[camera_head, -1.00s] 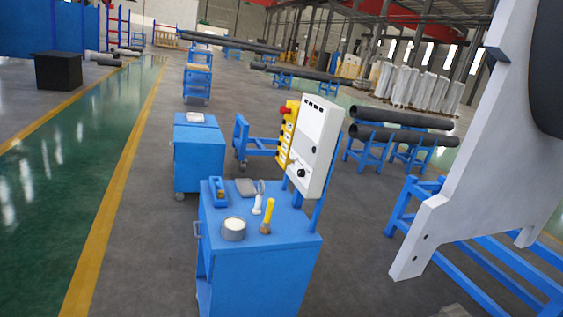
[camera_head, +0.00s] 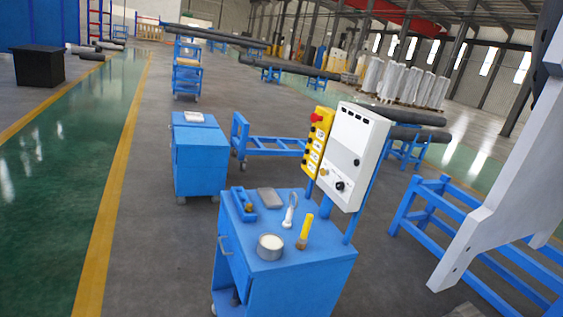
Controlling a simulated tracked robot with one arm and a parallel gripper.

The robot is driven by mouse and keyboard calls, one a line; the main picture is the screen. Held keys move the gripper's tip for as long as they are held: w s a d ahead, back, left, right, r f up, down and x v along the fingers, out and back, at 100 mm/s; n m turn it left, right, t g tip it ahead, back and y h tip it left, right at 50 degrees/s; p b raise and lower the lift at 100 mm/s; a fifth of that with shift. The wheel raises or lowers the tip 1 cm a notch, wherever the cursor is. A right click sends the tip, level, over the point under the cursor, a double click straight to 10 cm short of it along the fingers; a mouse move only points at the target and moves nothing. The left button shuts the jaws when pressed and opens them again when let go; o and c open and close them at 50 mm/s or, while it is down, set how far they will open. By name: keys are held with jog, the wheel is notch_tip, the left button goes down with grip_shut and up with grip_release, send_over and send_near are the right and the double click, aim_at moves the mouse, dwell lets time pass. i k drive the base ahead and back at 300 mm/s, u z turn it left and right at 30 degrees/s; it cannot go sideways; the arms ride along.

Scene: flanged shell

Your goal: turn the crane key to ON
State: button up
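A white control box (camera_head: 354,150) stands on a blue post above the blue cart (camera_head: 265,258), tilted in the picture. A yellow pendant (camera_head: 317,143) with a red button on top hangs at the box's left side.
On the cart top lie a round tin (camera_head: 270,248), a yellow-handled brush (camera_head: 305,232), a blue tool tray (camera_head: 242,204) and other small items. A green lane (camera_head: 70,195) is clear at left.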

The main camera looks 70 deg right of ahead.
aim_at(323, 171)
jog(key=z, duration=0.05)
jog(key=i, duration=2.65)
jog(key=z, duration=3.7)
jog(key=i, duration=1.05)
jog(key=u, duration=0.05)
